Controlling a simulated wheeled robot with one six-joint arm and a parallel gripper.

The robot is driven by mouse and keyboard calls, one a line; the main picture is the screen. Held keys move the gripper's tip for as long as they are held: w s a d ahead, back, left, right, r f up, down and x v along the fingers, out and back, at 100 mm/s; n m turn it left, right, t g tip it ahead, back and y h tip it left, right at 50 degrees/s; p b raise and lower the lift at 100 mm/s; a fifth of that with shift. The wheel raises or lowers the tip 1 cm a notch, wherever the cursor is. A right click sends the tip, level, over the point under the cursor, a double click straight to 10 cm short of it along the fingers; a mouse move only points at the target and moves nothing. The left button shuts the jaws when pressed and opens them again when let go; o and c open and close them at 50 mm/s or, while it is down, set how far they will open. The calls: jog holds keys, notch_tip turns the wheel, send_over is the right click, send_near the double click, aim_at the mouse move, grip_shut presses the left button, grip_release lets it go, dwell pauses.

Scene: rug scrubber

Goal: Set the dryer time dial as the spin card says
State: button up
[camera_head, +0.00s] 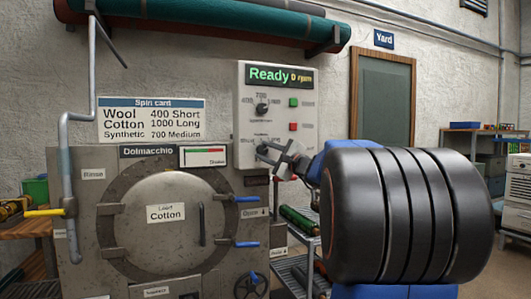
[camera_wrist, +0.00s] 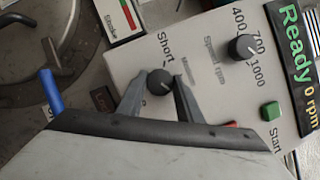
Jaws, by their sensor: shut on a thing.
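The spin card (camera_head: 152,120) on the wall reads Wool 400 Short, Cotton 1000 Long, Synthetic 700 Medium. A load label (camera_head: 166,213) on the round door reads Cotton. The control panel (camera_head: 246,78) carries the black time dial (camera_wrist: 160,82) below the spin speed dial (camera_head: 262,110). In the wrist view the word Short stands beside the time dial; a fainter label looks like Medium, and the rest is hidden by my fingers. My gripper (camera_head: 271,154) is shut on the time dial, one finger each side. Its pointer direction is unclear.
The panel display (camera_head: 275,77) reads Ready, 0 rpm. Blue-handled door levers (camera_head: 248,199) stick out below. A shelf with green rolls (camera_head: 299,220) stands right of the machine.

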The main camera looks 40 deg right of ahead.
dwell(0.4)
jog(key=o, duration=1)
jog(key=v, duration=1.7)
jog(key=shift+s+a+f, duration=0.1)
jog(key=shift+s, duration=0.1)
